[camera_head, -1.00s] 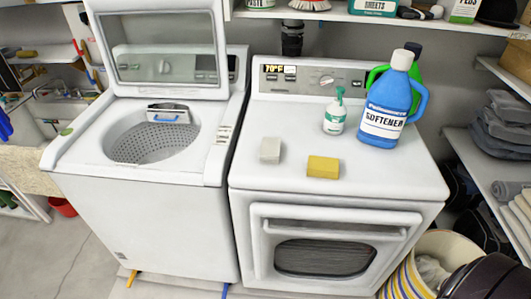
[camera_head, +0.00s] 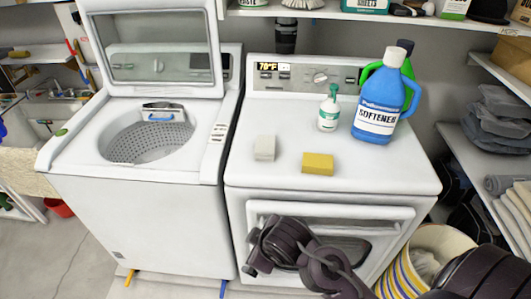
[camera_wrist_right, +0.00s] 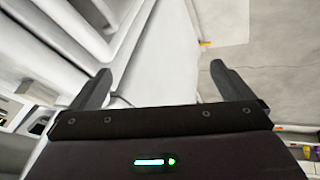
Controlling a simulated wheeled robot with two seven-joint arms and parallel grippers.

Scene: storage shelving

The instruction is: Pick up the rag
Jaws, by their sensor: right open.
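I cannot tell for sure which thing is the rag. A yellow block (camera_head: 318,163) and a pale grey-white block (camera_head: 265,148) lie apart on the dryer top (camera_head: 390,180); they look like sponges or folded cloths. Folded grey cloths (camera_head: 505,110) are stacked on the right shelf, and a pale cloth (camera_head: 425,264) shows in a striped basket. My right gripper (camera_head: 254,258) is in front of the dryer door, below the dryer top. In the right wrist view its jaws (camera_wrist_right: 160,80) are apart with nothing between them. My left gripper is not in view.
A blue softener jug (camera_head: 381,100) and a white spray bottle (camera_head: 328,112) stand at the back of the dryer top. The open washer (camera_head: 80,155) is left of the dryer. The striped basket (camera_head: 395,285) stands at the lower right. The dryer top's front is mostly clear.

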